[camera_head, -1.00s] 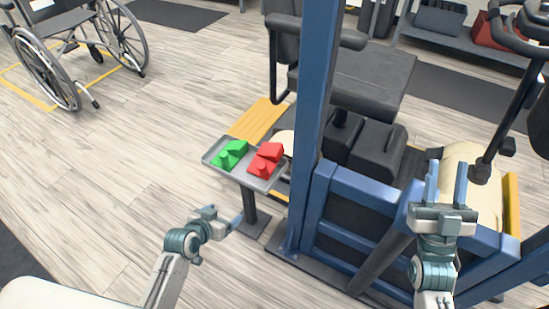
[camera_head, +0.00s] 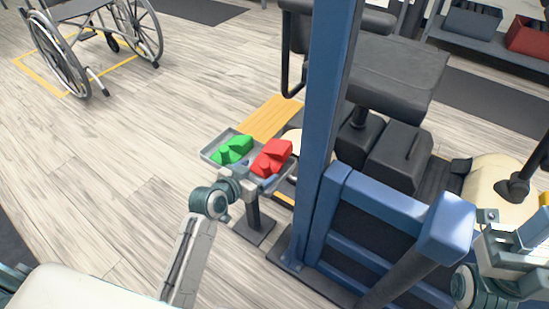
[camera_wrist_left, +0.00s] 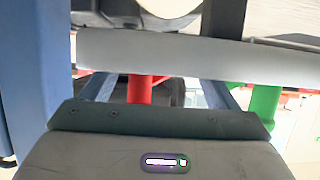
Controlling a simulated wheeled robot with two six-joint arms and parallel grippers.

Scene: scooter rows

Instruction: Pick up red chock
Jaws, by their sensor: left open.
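The red chock (camera_head: 279,149), with wedge-like parts and a round knob, sits on the right side of a small grey tray (camera_head: 209,155). A green chock (camera_head: 235,147) of the same kind sits beside it on the left. My left gripper (camera_head: 256,177) is open at the tray's near edge, just in front of the red chock. In the left wrist view a red upright stem (camera_wrist_left: 140,89) shows between the fingers, apart from both, and a green stem (camera_wrist_left: 263,104) stands to the right. A pale bar hides their upper parts. My right gripper (camera_head: 520,238) is at the lower right, seemingly empty.
A blue upright post (camera_head: 327,120) stands close to the right of the tray, with a blue lower frame (camera_head: 385,203) beside it. A black scooter seat (camera_head: 385,70) is behind. A wheelchair (camera_head: 75,35) is at the far left. The floor left of the tray is clear.

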